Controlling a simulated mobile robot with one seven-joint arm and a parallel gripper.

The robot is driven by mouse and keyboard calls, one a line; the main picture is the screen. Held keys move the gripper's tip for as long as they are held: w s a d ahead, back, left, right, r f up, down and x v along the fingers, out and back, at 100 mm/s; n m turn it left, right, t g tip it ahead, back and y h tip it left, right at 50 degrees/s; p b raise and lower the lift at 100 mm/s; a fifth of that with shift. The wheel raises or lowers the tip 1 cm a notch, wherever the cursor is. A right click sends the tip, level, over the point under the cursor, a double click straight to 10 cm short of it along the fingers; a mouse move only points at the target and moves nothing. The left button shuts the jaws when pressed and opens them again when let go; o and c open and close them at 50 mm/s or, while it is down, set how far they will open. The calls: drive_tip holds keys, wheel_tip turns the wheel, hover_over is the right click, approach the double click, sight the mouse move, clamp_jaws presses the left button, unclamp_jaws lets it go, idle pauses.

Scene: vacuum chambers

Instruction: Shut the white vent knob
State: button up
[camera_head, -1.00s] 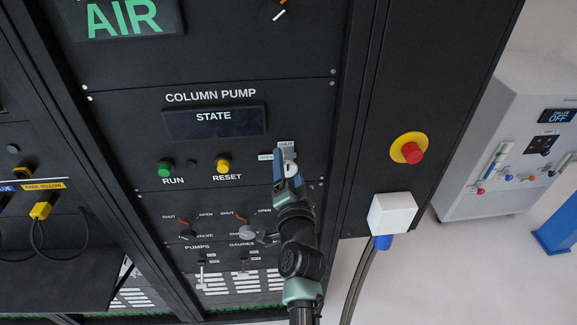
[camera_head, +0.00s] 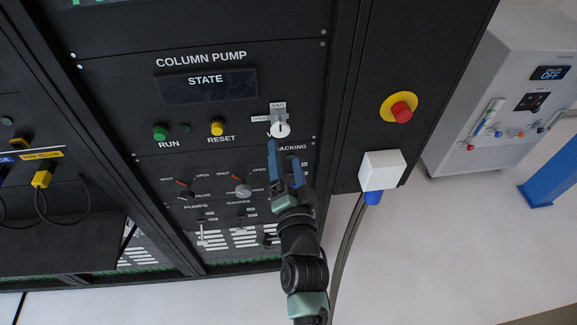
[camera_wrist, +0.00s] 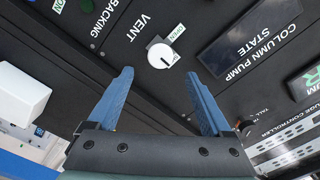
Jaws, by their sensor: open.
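The white vent knob (camera_head: 280,130) is a round dial on the black column pump panel. In the head view its SHUT label is above it and its OPEN label to its upper left. Its short dark mark looks roughly upright there, toward SHUT. My gripper (camera_head: 284,152) is just below the knob, open and empty. In the wrist view the knob (camera_wrist: 161,56) is beyond and between the two blue fingertips (camera_wrist: 160,73), apart from them. The VENT lettering and a green OPEN label show beside it.
A green RUN button (camera_head: 160,132) and yellow RESET button (camera_head: 217,127) are left of the knob. Valve knobs (camera_head: 242,188) sit lower left. A red emergency button (camera_head: 401,110) and a white box (camera_head: 382,170) are to the right.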

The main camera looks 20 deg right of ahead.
drive_tip(key=shift+v, duration=1.7)
